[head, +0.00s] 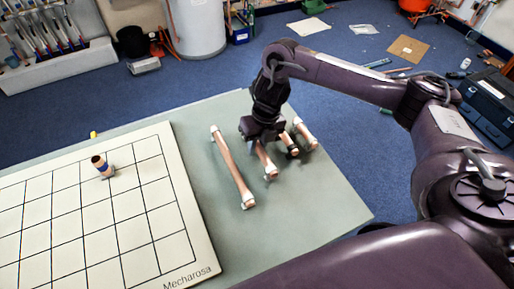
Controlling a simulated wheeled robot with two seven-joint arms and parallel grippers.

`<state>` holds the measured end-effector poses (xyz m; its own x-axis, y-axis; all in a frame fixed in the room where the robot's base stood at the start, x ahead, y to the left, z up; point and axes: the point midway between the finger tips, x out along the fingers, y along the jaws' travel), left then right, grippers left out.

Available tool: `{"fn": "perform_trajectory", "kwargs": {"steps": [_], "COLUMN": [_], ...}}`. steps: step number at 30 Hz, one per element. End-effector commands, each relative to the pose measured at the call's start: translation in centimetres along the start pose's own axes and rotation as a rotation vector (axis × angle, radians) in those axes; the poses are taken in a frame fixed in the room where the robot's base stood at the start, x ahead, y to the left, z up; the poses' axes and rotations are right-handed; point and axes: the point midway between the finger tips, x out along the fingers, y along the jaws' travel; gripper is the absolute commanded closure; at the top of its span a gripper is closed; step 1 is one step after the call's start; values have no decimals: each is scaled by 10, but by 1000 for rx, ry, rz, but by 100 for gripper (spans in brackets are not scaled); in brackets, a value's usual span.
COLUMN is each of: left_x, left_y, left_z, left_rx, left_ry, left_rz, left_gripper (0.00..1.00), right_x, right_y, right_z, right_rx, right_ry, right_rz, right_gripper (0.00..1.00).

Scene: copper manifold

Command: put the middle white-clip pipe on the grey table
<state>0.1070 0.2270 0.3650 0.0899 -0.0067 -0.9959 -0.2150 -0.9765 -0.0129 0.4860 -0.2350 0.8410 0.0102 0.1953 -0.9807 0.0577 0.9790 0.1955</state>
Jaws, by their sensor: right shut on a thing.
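Several copper pipes with end clips lie on the grey table (325,205). The longest white-clip pipe (231,167) is at the left. The middle white-clip pipe (265,161) is to its right, its near end showing a white clip. My right gripper (262,139) comes down from above and is shut on this pipe, hiding its far part. I cannot tell whether the pipe touches the table. A short white-clip pipe (306,134) is at the right. My left gripper is out of view.
A pipe with a dark clip (288,143) lies close to the right of the held pipe. A white gridded board (180,215) covers the table's left, with a small copper piece with a blue band (102,167) on it. The table's near right is clear.

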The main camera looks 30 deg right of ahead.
Motion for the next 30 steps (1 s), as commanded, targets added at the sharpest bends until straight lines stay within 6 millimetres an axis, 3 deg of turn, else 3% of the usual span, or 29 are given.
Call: {"fn": "perform_trajectory", "kwargs": {"steps": [13,14,18,26,30], "left_x": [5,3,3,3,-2], "left_y": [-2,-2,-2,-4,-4], "left_z": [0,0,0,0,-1], "left_rx": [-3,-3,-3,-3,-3], "left_ry": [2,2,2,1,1], "left_rz": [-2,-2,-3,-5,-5], "left_gripper": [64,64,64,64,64], "right_x": [8,7,7,6,-3], "right_y": [-1,-1,-1,-2,-1], "right_z": [0,0,0,0,1], "right_rx": [-1,-1,0,0,0], "right_ry": [-1,-1,-1,0,-4], "right_rz": [1,1,0,-1,-2], "right_gripper": [100,77,59,59,59]}}
